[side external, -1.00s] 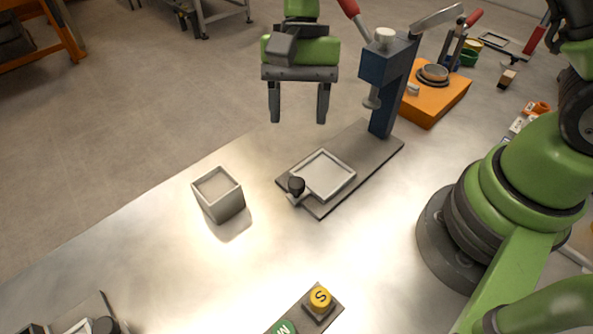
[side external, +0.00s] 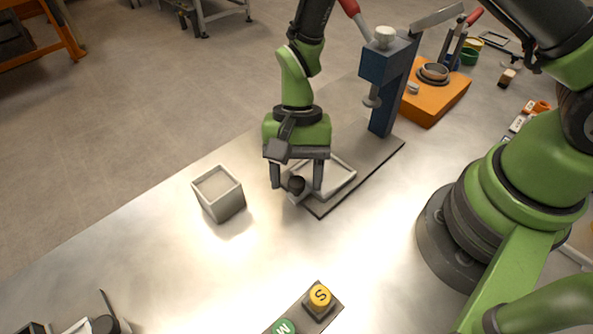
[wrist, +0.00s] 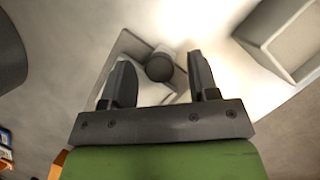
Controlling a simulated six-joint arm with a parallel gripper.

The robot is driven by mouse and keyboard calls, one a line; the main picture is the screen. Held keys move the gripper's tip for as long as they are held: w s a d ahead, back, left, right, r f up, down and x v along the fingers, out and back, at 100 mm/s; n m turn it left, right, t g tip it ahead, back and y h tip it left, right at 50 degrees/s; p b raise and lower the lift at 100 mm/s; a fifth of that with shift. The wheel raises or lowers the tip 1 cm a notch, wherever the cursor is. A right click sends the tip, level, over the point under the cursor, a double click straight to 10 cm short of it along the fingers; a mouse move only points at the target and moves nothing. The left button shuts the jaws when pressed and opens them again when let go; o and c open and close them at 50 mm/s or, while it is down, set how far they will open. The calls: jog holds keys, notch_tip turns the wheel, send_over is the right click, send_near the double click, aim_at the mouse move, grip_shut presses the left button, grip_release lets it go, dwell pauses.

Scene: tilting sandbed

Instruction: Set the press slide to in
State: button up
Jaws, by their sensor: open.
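The press slide is a pale square tray (side external: 337,183) on a dark base plate (side external: 376,167), drawn out in front of the blue press (side external: 386,75). Its black knob (side external: 296,185) is at the near left corner; the knob also shows in the wrist view (wrist: 160,67). My gripper (side external: 297,188) is open, pointing down at the knob. In the wrist view the knob appears between the two fingers (wrist: 162,78), with gaps on both sides. My gripper hides part of the tray in the side view.
A grey open box (side external: 219,194) stands left of the slide. An orange block with a round dish (side external: 436,95) is behind the press. Buttons on a dark strip (side external: 320,297) lie in front. The table between is clear.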

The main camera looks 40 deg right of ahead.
aim_at(327, 174)
grip_shut()
jog(key=d, duration=0.7)
jog(key=shift+d, duration=0.4)
grip_release()
jog(key=shift+a, duration=0.15)
